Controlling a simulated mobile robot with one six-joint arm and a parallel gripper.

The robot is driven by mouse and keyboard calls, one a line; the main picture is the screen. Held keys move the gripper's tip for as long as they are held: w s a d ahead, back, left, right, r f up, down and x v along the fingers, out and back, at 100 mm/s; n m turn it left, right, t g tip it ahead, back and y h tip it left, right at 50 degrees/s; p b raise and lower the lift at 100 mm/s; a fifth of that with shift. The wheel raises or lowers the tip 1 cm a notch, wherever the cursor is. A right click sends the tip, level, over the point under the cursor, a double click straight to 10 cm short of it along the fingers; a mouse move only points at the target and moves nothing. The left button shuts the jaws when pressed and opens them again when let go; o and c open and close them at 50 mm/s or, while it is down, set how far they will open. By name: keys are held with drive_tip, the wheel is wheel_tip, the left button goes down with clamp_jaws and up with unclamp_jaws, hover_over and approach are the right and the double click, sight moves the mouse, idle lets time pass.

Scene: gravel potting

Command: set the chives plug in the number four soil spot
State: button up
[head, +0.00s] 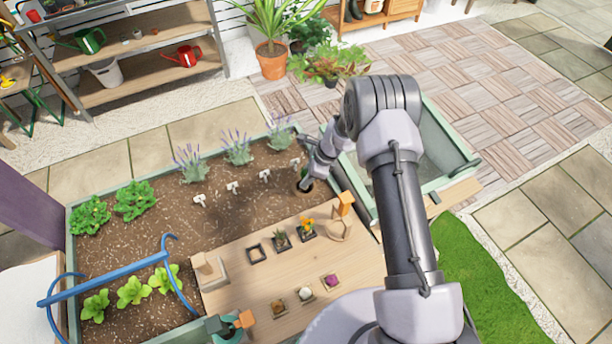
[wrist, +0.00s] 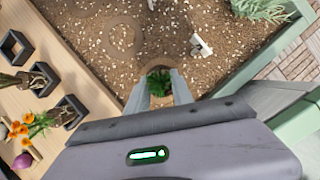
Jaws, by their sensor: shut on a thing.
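My gripper (wrist: 160,90) is shut on a green leafy plug (wrist: 159,82), which I take as the chives; the fingers hide most of it. In the head view my gripper (head: 306,180) is low over the right end of the soil bed, at a round dark soil spot (head: 305,188). This is the rightmost spot in the row of white markers. I cannot tell whether the plug touches the soil. The closest marker (wrist: 200,46) stands just beyond the spot; its number is not legible. Another ring-shaped spot (wrist: 122,37) lies bare to the left.
A wooden board (head: 228,283) lies across the bed, with an empty square holder (head: 256,253) and several holders with plants, including orange flowers (head: 306,224). Lavender (head: 238,148) grows along the back. The bed's green edge (wrist: 285,45) is close on the right. A blue hooped handle (head: 110,281) is front left.

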drive_tip(key=shift+f+b, duration=1)
drive_tip(key=shift+b, duration=0.05)
idle(0.4)
drive_tip(key=shift+f+b, duration=0.35)
drive_tip(key=o, duration=1.4)
wheel_tip(320, 180, up, 10)
drive_tip(key=p, duration=0.6)
drive_tip(key=shift+f, duration=0.2)
